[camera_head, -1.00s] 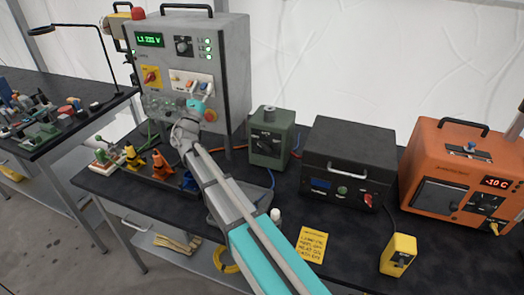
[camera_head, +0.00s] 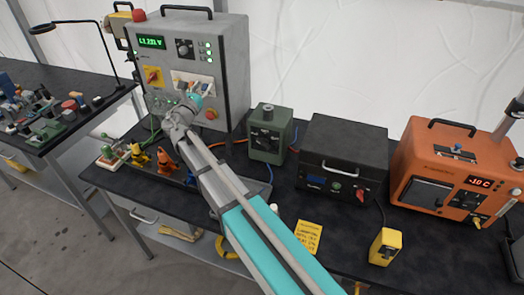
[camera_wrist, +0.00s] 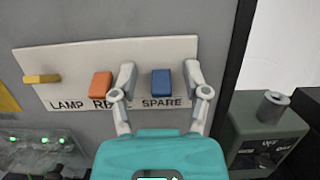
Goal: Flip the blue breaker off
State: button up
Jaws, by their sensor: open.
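The blue breaker (camera_wrist: 161,83) is the rightmost of three on a pale label strip (camera_wrist: 150,53), above the word SPARE. My gripper (camera_wrist: 160,72) is open, with one finger on each side of the blue breaker and a visible gap on both sides. I cannot tell how far the fingertips are from the panel face. In the head view my gripper (camera_head: 192,98) is in front of the grey power cabinet (camera_head: 232,70) and covers part of the breaker strip. The blue breaker is hard to make out there.
An orange breaker (camera_wrist: 102,84) is just left of my left finger, and a yellow one (camera_wrist: 42,78) is farther left. A red knob (camera_head: 211,113) is on the cabinet's lower right. A green box (camera_head: 270,135) stands right of the cabinet.

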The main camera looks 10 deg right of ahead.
jog(key=shift+r+g+y+p, duration=0.45)
jog(key=shift+g+y+p, duration=0.55)
jog(key=shift+p, duration=1.35)
jog(key=shift+s+a+f, duration=0.1)
jog(key=shift+s+f, duration=0.05)
jog(key=shift+s, duration=0.1)
jog(key=v, duration=1.3)
jog(key=s+d+f+m+g+y, duration=0.1)
jog(key=s+d+f+m+g, duration=0.3)
jog(key=d+m, duration=0.3)
jog(key=s+d+f+m+g+y, duration=0.2)
jog(key=s+d+f+m+g, duration=0.2)
jog(key=d+m, duration=0.3)
jog(key=s+d+f+m+g+y+p, duration=0.1)
jog(key=s+d+f+m+g, duration=0.3)
jog(key=d+f+m, duration=0.2)
jog(key=shift+s+d+f+m+g, duration=0.25)
jog(key=shift+d+m+g, duration=0.2)
jog(key=shift+d, duration=0.9)
jog(key=s+d+f+m+g+y, duration=0.1)
jog(key=s+f+m+g+y, duration=0.1)
jog(key=s+m+y, duration=0.3)
jog(key=s+m, duration=0.3)
jog(key=shift+d+f+y, duration=0.2)
jog(key=shift+f+y, duration=0.05)
jog(key=shift+y, duration=0.15)
